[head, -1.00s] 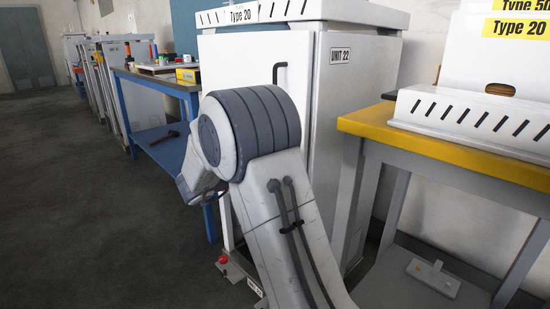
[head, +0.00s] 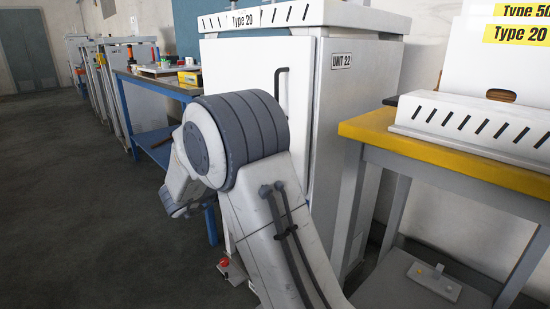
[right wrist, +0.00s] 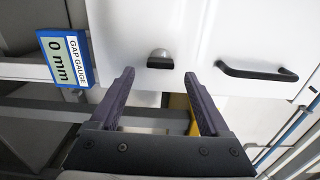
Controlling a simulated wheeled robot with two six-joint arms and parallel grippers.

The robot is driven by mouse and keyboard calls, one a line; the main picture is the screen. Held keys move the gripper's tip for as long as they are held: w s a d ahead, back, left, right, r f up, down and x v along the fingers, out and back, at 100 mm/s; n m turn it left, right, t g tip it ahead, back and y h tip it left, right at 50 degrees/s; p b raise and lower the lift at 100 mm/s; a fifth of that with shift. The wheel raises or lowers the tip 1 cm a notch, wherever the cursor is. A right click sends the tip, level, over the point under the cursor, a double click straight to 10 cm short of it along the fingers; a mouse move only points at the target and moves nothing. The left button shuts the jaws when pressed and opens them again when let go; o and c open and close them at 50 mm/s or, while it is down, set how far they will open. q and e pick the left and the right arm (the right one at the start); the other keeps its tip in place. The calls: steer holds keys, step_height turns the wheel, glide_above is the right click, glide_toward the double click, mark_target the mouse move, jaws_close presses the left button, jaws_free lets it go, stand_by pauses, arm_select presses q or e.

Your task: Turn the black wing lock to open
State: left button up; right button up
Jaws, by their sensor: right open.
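The black wing lock (right wrist: 160,62) shows in the right wrist view on a white door panel, with a round metal part above its dark wing. The wing lies crosswise in that view. My right gripper (right wrist: 160,85) is open and empty. Its two dark fingers point toward the panel on either side of the lock's line, and the lock shows just beyond the fingertips. I cannot tell the exact distance. In the head view my arm covers part of the white cabinet (head: 341,110), and neither lock nor gripper shows there. My left gripper is not in view.
A black bar handle (right wrist: 257,72) sits right of the lock. A gap gauge (right wrist: 65,58) reading 0 mm is at the left. A yellow-edged table (head: 450,150) stands right of the cabinet, a blue workbench (head: 150,88) left. Open floor lies at left.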

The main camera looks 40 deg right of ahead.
steer(key=a+p, duration=0.1)
steer(key=a, duration=0.5)
steer(key=shift+s+a, duration=0.25)
steer(key=shift+s, duration=0.05)
steer(key=shift+w, duration=0.1)
